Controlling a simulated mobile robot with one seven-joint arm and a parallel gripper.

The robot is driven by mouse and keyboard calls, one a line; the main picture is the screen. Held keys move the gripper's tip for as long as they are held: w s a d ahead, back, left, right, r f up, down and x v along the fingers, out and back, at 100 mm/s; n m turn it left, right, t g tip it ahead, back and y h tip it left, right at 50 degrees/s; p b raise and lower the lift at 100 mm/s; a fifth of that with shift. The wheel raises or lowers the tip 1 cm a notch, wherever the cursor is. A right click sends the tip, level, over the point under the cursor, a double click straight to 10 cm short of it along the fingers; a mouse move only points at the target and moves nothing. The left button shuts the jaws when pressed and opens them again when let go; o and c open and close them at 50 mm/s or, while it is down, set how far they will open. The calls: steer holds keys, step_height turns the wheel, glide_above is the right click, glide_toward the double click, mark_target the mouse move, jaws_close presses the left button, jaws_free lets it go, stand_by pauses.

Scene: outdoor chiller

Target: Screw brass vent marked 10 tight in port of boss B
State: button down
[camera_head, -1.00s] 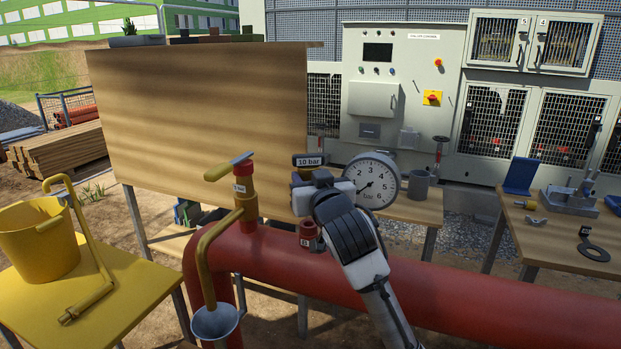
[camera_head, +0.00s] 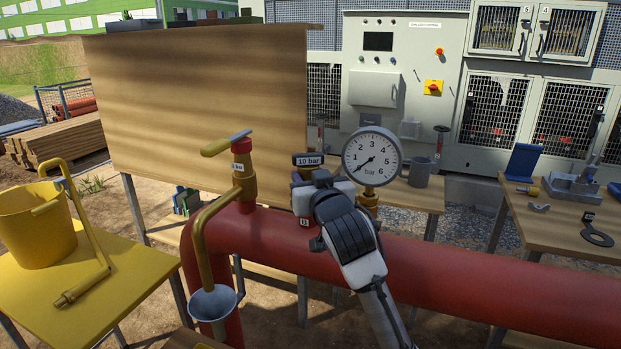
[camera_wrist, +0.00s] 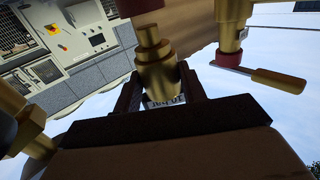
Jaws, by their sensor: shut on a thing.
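The brass vent (camera_wrist: 158,72) is between my gripper's two dark fingers, and its "10 bar" tag (camera_head: 308,160) shows above my gripper (camera_head: 318,181) in the head view. My gripper is shut on the vent, above boss B (camera_head: 304,223), a red stub marked B on the big red pipe. In the wrist view the vent's stepped brass end points at the red boss (camera_wrist: 137,6). The vent looks in line with the boss and close to it.
A pressure gauge (camera_head: 372,157) stands just right of my gripper. A brass tap with a lever (camera_head: 228,143) stands left on the red pipe (camera_head: 450,272), with a funnel (camera_head: 212,302) under its spout. A yellow table (camera_head: 52,298) holds a bucket (camera_head: 38,230). A wooden board (camera_head: 195,100) stands behind.

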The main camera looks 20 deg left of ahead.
steer(key=shift+f, duration=0.15)
steer(key=shift+f+b, duration=0.85)
steer(key=shift+f, duration=0.15)
steer(key=shift+a+m+t+h, duration=0.2)
steer(key=shift+m+t+h, duration=0.1)
steer(key=shift+h, duration=0.2)
steer(key=m+h, duration=0.1)
steer(key=m+t+h, duration=0.1)
steer(key=h, duration=0.1)
steer(key=m+t+h+p, duration=0.1)
steer(key=shift+s+a, duration=0.2)
steer(key=shift+a, duration=0.1)
steer(key=m+h, duration=0.1)
steer(key=h, duration=0.1)
steer(key=m+h, duration=0.1)
steer(key=h, duration=0.1)
steer(key=m+h, duration=0.1)
steer(key=h, duration=0.1)
steer(key=shift+a+f+m+t, duration=0.1)
steer(key=shift+a+m+t, duration=0.15)
steer(key=shift+m+t, duration=0.15)
steer(key=shift+d+f+m+h, duration=0.15)
steer(key=shift+m+h, duration=0.25)
steer(key=shift+h, duration=0.2)
